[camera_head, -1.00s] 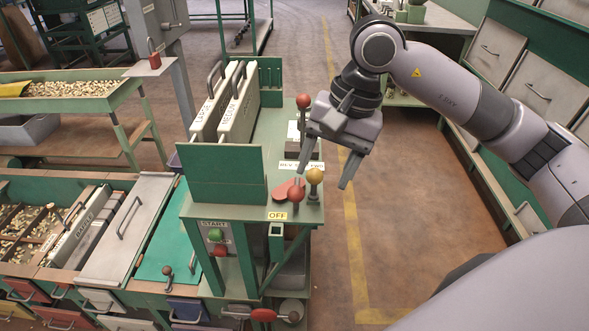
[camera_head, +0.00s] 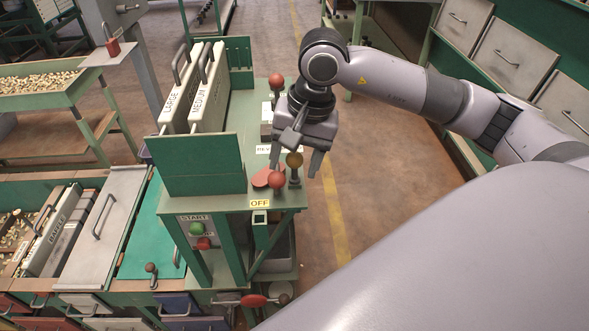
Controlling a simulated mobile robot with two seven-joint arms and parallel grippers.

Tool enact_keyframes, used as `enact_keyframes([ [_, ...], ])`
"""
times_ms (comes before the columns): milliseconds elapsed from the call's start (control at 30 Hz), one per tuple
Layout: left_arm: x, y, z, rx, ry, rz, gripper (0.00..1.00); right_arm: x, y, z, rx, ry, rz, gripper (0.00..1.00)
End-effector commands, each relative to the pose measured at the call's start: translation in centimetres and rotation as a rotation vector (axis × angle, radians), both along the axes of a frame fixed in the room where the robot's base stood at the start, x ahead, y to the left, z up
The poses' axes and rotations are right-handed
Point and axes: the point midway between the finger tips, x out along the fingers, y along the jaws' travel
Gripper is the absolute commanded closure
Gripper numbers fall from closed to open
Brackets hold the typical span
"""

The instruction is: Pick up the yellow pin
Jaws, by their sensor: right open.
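The yellow pin (camera_head: 294,160) has a round yellow knob on a dark stem and stands upright on the right edge of the green machine's top (camera_head: 228,206). My right gripper (camera_head: 296,163) is open and points down over it. In the picture the yellow knob shows between the two fingers; I cannot tell if either finger touches it. The arm reaches in from the right. My left gripper is not in view.
A red-knobbed pin (camera_head: 277,181) stands close in front of the yellow one, by a red plate (camera_head: 264,177). Another red knob (camera_head: 276,82) stands farther back. Upright panels (camera_head: 211,100) fill the machine's left side. Open floor (camera_head: 385,190) lies to the right.

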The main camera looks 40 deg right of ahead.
Motion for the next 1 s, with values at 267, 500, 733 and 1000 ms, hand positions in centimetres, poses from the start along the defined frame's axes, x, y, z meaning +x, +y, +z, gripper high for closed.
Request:
enact_keyframes([
  [267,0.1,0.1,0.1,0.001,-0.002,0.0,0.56,0.0,0.0,0.0,0.0,0.0,-0.001,0.9],
  [500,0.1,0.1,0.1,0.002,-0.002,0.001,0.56,0.0,0.0,0.1,0.001,-0.001,-0.001,0.99],
  [733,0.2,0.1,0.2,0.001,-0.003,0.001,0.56,0.1,0.0,0.8,0.002,-0.003,-0.001,0.99],
  [1000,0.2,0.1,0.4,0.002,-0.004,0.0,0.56,0.1,0.0,4.8,0.002,-0.006,-0.001,0.99],
])
